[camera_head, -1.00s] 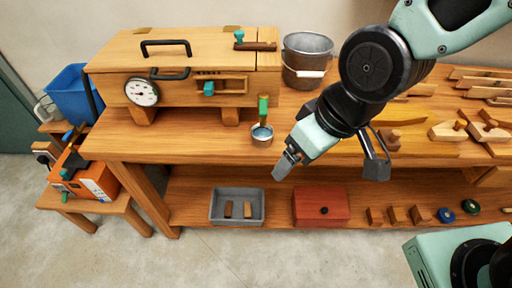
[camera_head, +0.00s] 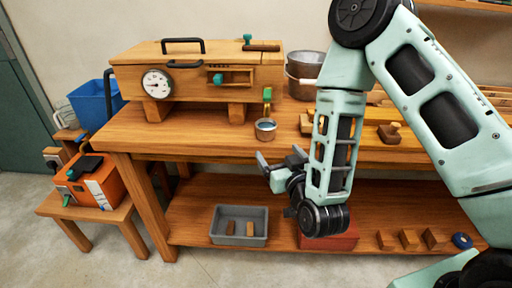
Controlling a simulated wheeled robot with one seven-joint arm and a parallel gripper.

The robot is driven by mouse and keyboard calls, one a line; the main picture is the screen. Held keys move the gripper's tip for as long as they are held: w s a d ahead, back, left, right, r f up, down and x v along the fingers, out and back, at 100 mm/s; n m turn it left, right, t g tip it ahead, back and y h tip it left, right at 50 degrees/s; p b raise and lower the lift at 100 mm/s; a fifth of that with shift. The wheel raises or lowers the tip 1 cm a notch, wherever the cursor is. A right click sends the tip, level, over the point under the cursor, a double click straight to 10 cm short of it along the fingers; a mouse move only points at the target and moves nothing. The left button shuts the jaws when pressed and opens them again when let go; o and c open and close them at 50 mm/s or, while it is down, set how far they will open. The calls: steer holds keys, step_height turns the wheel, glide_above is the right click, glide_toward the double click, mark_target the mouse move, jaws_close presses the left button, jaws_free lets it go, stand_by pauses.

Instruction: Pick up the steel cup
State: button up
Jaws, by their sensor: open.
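The steel cup (camera_head: 265,130) is a small grey metal cup with something bluish inside. It stands upright near the front edge of the wooden workbench (camera_head: 190,143), below the wooden box's front. My gripper (camera_head: 279,158) is open and empty in front of the bench edge. It is a little below the cup in the picture, apart from it. The cup is in full view; my forearm hides part of the bench to its right.
A wooden steam box (camera_head: 205,82) with a dial stands behind the cup. A green-handled tap (camera_head: 267,97) is just above the cup. A metal bucket (camera_head: 304,70) stands behind to the right. The lower shelf holds a grey tray (camera_head: 216,236) and a red box (camera_head: 335,241).

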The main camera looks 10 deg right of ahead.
steer(key=p, duration=0.5)
glide_toward(263, 120)
steer(key=w, duration=0.2)
steer(key=w+a+f, duration=0.1)
steer(key=shift+w+t+h, duration=0.3)
steer(key=shift+t, duration=0.1)
steer(key=w, duration=0.1)
steer(key=w+p, duration=0.1)
steer(key=w, duration=0.1)
steer(key=w+p, duration=0.1)
steer(key=shift+w+d+r, duration=0.2)
steer(key=shift+d+r, duration=0.05)
steer(key=shift+r, duration=0.1)
steer(key=shift+w+f, duration=0.15)
steer(key=shift+w, duration=0.4)
steer(key=c, duration=1.2)
